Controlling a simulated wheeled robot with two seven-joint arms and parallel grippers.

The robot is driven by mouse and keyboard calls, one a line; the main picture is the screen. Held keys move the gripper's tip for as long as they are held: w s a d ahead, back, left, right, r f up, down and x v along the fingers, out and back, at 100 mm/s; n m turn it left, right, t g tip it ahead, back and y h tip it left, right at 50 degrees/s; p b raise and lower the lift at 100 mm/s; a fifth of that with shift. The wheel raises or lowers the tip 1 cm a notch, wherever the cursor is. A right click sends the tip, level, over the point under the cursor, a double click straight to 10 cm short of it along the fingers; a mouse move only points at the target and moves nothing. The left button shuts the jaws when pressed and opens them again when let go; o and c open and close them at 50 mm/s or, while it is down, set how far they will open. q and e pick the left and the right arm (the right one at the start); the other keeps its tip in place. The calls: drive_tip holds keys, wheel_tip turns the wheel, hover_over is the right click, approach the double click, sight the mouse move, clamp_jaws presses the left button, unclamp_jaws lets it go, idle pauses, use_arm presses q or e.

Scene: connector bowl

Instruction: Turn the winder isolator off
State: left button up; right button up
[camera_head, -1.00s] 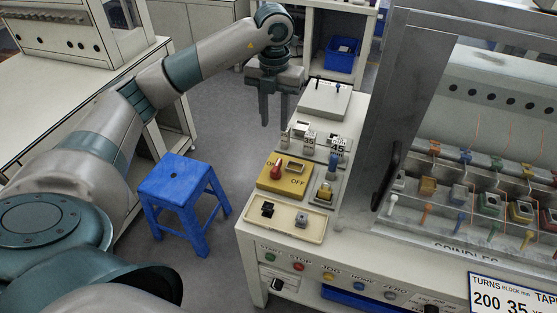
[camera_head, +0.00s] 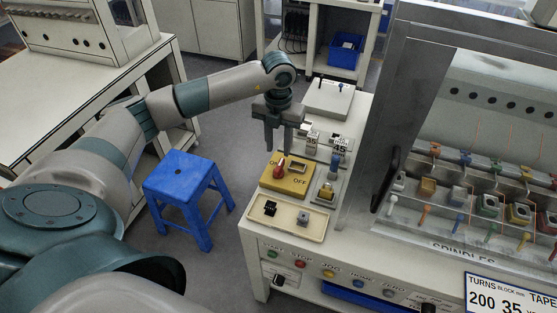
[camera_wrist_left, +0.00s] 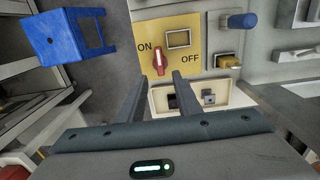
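The winder isolator is a yellow plate (camera_head: 297,182) marked ON and OFF, on the left part of the machine's bench. Its red knob (camera_head: 280,171) sits on the left part of the plate, near ON. In the left wrist view the red knob (camera_wrist_left: 160,62) stands upright between the ON and OFF labels. My left gripper (camera_head: 278,150) points down just above and behind the knob in the head view. In the wrist view its two fingers (camera_wrist_left: 157,80) are apart with nothing between them, and the knob shows just beyond their tips. My right gripper is not seen.
A cream tray (camera_head: 258,224) with two small connectors lies in front of the plate. A blue-handled part (camera_head: 335,163) and small blocks stand to the right and behind. A blue stool (camera_head: 186,178) stands on the floor at left. A dark door handle (camera_head: 386,183) is farther right.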

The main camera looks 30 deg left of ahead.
sight(278, 167)
use_arm(q)
wheel_tip(278, 167, down, 8)
drive_tip(key=shift+f+p, duration=0.15)
drive_tip(key=shift+p, duration=0.95)
clamp_jaws()
